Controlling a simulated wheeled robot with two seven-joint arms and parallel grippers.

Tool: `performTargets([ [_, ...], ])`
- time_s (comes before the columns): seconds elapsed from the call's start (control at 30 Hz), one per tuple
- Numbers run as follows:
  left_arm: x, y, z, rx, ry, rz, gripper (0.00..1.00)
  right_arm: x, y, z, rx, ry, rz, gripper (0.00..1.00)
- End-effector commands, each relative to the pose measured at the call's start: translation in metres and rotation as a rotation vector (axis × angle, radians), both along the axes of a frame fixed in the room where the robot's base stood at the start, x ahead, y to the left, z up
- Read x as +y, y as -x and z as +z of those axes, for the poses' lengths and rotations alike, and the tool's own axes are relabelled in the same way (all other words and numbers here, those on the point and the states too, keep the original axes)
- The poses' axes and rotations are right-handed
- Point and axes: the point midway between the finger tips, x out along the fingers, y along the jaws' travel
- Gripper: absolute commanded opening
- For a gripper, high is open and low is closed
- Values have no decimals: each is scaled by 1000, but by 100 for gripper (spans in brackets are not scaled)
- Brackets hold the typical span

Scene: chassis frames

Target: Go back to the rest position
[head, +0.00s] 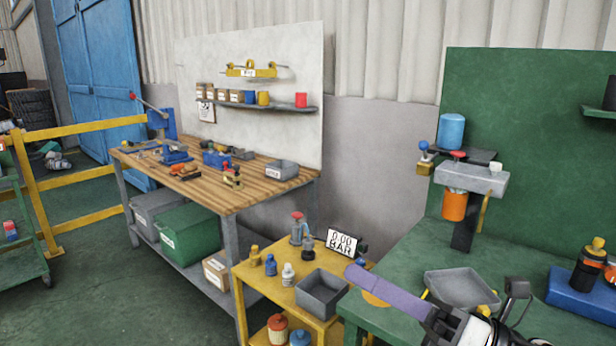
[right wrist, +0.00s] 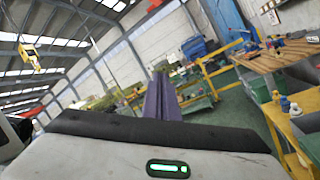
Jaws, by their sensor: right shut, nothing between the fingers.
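My right gripper (head: 352,269) reaches in from the lower right of the head view, its purple fingers pointing left. It is over the near left part of the green bench (head: 405,250), close to the yellow cart. The fingers are together with nothing between them. In the right wrist view the purple fingers (right wrist: 161,78) stand side by side, pointing out into the open hall. My left gripper is not in either view.
A grey tray (head: 462,287) lies on the green bench beside my right arm. The yellow cart (head: 262,287) holds small bottles, a grey bin (head: 322,292) and a BAR display (head: 343,243). A wooden workbench (head: 215,190) stands behind.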

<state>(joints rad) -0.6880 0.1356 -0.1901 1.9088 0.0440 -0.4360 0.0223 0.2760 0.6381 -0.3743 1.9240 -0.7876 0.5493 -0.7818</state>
Motion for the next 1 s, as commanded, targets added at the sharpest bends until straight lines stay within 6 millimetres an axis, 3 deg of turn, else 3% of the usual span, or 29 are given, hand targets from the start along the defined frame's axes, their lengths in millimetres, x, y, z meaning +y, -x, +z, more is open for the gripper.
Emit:
performTargets([
  [0.03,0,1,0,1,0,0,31,-8,-7,-26,211,-167,-44,0],
  [0.13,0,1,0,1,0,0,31,-34,-20,-86,615,-489,-150,0],
  [0.27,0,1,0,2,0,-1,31,-65,-12,-180,1053,-844,-298,0],
  [0.4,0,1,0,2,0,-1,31,-85,27,-279,1426,-1164,-463,0],
  [0.5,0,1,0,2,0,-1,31,-91,70,-341,1648,-1370,-585,0],
  [0.6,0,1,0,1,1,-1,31,-93,116,-390,1821,-1549,-706,0],
  [0.7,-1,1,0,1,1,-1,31,-90,157,-423,1946,-1688,-807,0],
  [0.8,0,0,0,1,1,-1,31,-88,184,-441,2018,-1779,-873,0],
  [1.0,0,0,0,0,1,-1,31,-86,201,-452,2062,-1834,-917,0],
])
